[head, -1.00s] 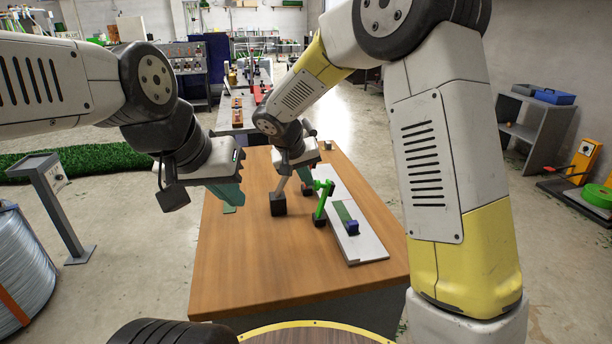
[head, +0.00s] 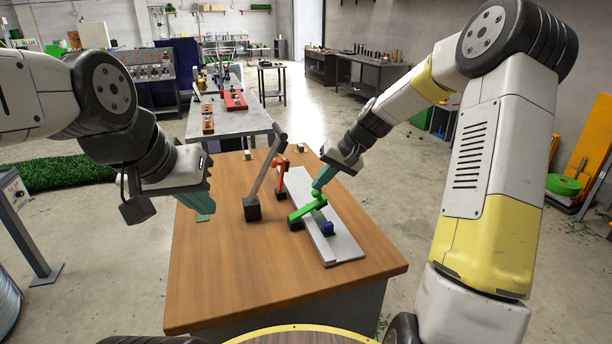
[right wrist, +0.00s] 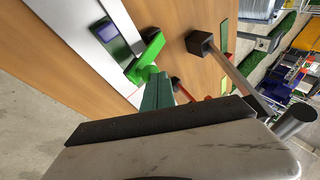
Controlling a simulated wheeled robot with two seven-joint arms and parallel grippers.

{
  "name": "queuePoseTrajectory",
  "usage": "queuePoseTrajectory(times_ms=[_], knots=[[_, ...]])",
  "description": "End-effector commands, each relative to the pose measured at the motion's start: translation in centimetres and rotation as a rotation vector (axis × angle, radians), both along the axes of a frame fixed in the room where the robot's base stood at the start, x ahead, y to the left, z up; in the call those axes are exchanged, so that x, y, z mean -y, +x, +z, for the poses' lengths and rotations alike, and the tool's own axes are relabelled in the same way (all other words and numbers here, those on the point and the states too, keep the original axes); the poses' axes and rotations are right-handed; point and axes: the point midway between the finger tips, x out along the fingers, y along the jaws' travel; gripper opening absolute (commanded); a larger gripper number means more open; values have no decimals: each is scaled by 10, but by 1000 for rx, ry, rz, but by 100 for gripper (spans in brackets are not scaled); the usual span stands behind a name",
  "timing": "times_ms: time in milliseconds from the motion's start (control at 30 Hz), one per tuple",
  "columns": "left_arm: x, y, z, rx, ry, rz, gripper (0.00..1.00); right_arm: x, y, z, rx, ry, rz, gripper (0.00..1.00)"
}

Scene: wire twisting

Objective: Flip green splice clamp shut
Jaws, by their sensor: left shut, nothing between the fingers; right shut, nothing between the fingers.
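The green splice clamp (head: 306,210) stands on a small dark base at the left edge of the pale board (head: 345,235). Its arm leans low over toward the board, with a round knob at its raised end. In the right wrist view the green arm (right wrist: 148,54) reaches the teal fingertips. My right gripper (head: 318,190) is shut and empty, its tips at the knob and seemingly touching it. My left gripper (head: 203,210) is shut and empty above the table's left side, away from the clamp. The exact gap between arm and board is hard to tell.
A blue block (head: 327,228) sits on the board in front of the clamp. A tall grey lever on a dark base (head: 252,210) stands left of the clamp, and a red lever (head: 277,155) stands behind it. The table's front (head: 250,290) is clear.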

Motion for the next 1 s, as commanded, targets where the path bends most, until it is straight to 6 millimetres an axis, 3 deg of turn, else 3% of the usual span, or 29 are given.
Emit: queuePoseTrajectory(times_ms=[100, 433, 1000], knots=[[0, 0, 0, 0, 0, 0, 0, 15, 3, -12, -33, 107, -7, 0], [0, 0, 0, 0, 0, 0, 0, 34, 9, -36, -93, 338, -1, 0], [0, 0, 0, 0, 0, 0, 0, 43, 11, -53, -92, 333, 1, 0]])
